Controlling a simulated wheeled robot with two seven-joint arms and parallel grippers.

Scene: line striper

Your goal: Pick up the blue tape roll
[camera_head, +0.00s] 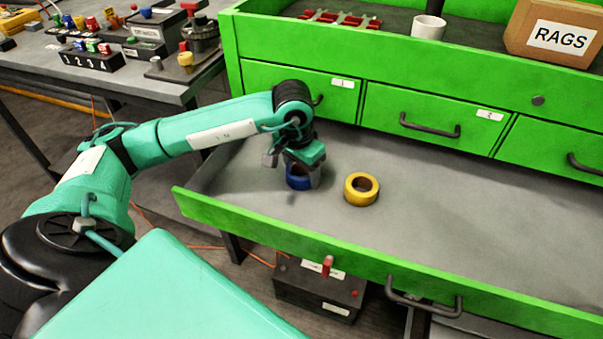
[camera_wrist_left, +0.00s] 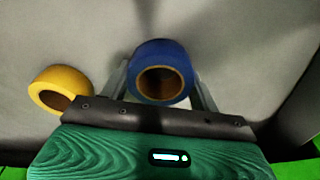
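The blue tape roll (camera_head: 297,182) lies in the open green drawer, just under my left gripper (camera_head: 294,172). In the left wrist view the blue roll (camera_wrist_left: 160,58) sits between the two fingers of my left gripper (camera_wrist_left: 162,82), one on each side. The fingers are spread about as wide as the roll, and any contact is hard to make out. In the head view the gripper hides part of the roll. A yellow tape roll (camera_head: 361,189) lies to the right of it; it shows at the left in the wrist view (camera_wrist_left: 60,90). My right gripper is not in view.
The drawer's front wall (camera_head: 330,256) runs between my body and the rolls. Closed drawers (camera_head: 430,115) stand behind, below a shelf with a RAGS box (camera_head: 553,32) and a white cup (camera_head: 429,27). The drawer floor is clear to the right. A cluttered bench (camera_head: 130,80) stands at the left.

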